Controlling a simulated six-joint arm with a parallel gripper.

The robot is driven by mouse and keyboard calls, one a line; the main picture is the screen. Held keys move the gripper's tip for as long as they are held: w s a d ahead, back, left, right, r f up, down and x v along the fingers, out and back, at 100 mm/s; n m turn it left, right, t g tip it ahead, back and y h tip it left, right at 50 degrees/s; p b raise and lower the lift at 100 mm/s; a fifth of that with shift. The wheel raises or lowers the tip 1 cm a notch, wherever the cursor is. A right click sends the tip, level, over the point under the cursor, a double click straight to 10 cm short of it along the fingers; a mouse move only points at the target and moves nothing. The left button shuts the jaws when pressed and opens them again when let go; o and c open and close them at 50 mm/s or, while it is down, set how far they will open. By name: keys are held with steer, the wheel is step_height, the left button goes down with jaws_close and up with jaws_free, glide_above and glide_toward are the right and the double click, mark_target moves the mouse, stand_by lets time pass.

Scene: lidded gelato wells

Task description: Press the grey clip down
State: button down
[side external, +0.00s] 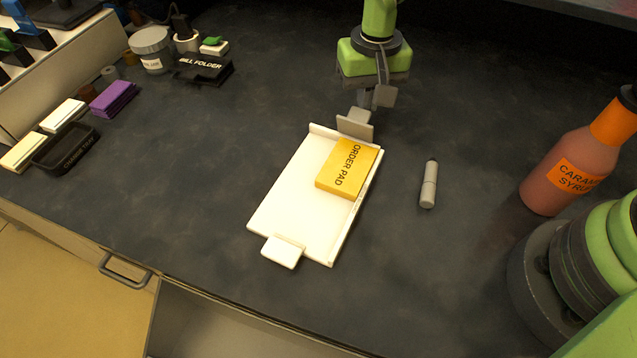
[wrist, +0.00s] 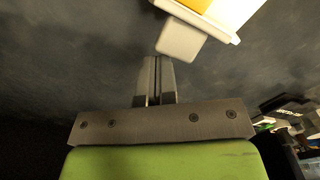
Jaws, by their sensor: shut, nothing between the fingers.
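The grey clip (side external: 355,126) is a pale flat plate at the far end of a white board (side external: 280,205). It looks raised and tilted rather than flat on the board. A yellow order pad (side external: 347,168) lies on the board, toward the clip end. My gripper (side external: 367,98) is shut and empty, just beyond and above the clip in the side view. In the wrist view the closed fingertips (wrist: 155,62) point toward the clip (wrist: 181,40), close to its edge. I cannot tell whether they touch it.
A grey marker (side external: 429,184) lies right of the board, with a caramel syrup bottle (side external: 570,160) farther right. A black tray (side external: 66,150), purple block (side external: 113,98) and bill folder (side external: 203,69) are at the left. The counter left of the board is clear.

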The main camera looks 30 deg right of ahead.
mark_target(354, 122)
steer(key=shift+s+a+r, duration=0.3)
steer(key=shift+s+a, duration=0.15)
steer(key=shift+a, duration=0.1)
stand_by(0.4)
steer(key=shift+s+a+r, duration=0.35)
steer(key=shift+s+a, duration=0.3)
steer(key=shift+a, duration=0.15)
steer(key=shift+s+a, duration=0.15)
steer(key=shift+a, duration=0.05)
stand_by(0.3)
steer(key=shift+s+a, duration=0.6)
steer(key=shift+a, duration=0.15)
steer(key=shift+r, duration=3.55)
